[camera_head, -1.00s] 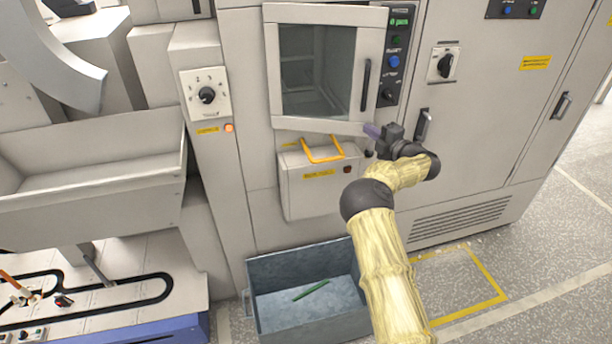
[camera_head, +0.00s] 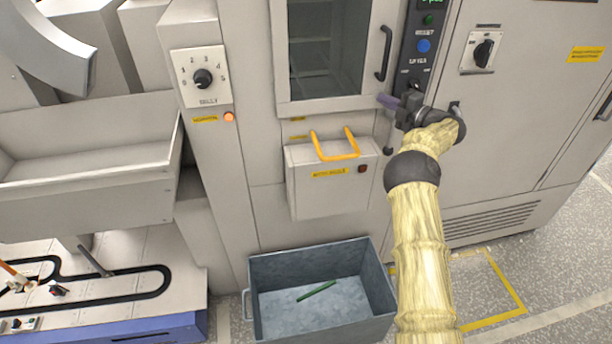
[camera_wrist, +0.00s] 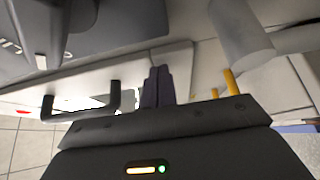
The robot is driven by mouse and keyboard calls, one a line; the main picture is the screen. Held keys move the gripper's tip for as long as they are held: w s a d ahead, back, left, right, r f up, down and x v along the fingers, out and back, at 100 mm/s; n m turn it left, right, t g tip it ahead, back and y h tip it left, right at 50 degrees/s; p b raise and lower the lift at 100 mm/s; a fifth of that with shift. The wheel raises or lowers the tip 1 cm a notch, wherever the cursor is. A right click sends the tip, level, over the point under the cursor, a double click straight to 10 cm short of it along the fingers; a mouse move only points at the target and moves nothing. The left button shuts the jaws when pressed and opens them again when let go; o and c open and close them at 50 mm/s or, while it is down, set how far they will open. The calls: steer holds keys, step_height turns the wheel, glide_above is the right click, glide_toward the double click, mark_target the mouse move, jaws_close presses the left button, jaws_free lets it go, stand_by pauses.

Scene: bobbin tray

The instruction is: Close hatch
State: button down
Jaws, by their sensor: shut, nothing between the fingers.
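The hatch (camera_head: 382,85) is a pale grey door with a dark window and a black vertical handle (camera_head: 384,54), on the machine front at top centre of the head view. It looks flush or nearly flush with the front; a small gap cannot be ruled out. My gripper (camera_head: 386,101) is shut and empty at the hatch's lower right corner, below the handle. Its purple-grey fingers (camera_wrist: 157,87) lie together against the pale door area in the wrist view, where a black handle (camera_wrist: 82,104) shows to their left. Whether they touch the hatch is unclear.
Right of the hatch is a control strip with a blue button (camera_head: 424,46). Below it, a grey box (camera_head: 330,190) carries a yellow handle (camera_head: 336,156). A blue-grey bin (camera_head: 322,252) with a green rod stands on the floor. Free floor lies to the right.

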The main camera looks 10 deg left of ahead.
steer(key=shift+w+a+r, duration=0.15)
steer(key=shift+r, duration=0.55)
steer(key=f+b+v, duration=0.1)
steer(key=b+v, duration=0.4)
steer(key=v, duration=0.8)
steer(key=shift+d+f, duration=0.2)
steer(key=shift+d, duration=0.1)
